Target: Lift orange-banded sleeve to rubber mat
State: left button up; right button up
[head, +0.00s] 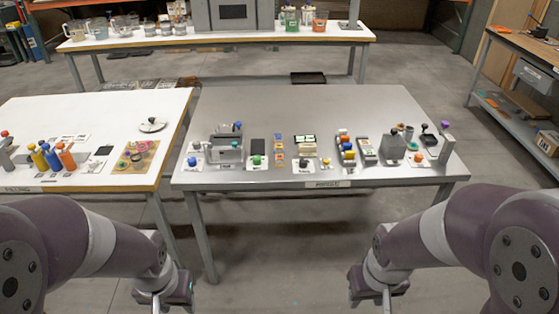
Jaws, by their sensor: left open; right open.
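On the white table at the left stand several slim tubes in yellow, blue and orange; the orange one (65,157) is the rightmost. Orange also shows on a small upright stack (344,142) on the steel table. I cannot tell which thing is the orange-banded sleeve.
The steel table (240,105) is clear in its back half; small racks and knobbed blocks line its front. The white table (35,115) stands left of it, with a tan board (121,164) of rings. A bench (215,40) with beakers stands behind.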

aim_at(280, 162)
jog(key=i+l+u, duration=0.15)
jog(key=u, duration=0.3)
jog(key=i+l+u, duration=0.1)
jog(key=u, duration=0.35)
jog(key=l+u, duration=0.25)
jog(key=u, duration=0.2)
jog(key=i+l+u, duration=0.1)
jog(key=l+u, duration=0.15)
jog(key=u, duration=0.2)
jog(key=l+u, duration=0.15)
jog(key=l, duration=0.6)
jog(key=l+u, duration=0.15)
jog(key=l, duration=0.6)
jog(key=k+l+u, duration=0.15)
jog(key=l, duration=0.55)
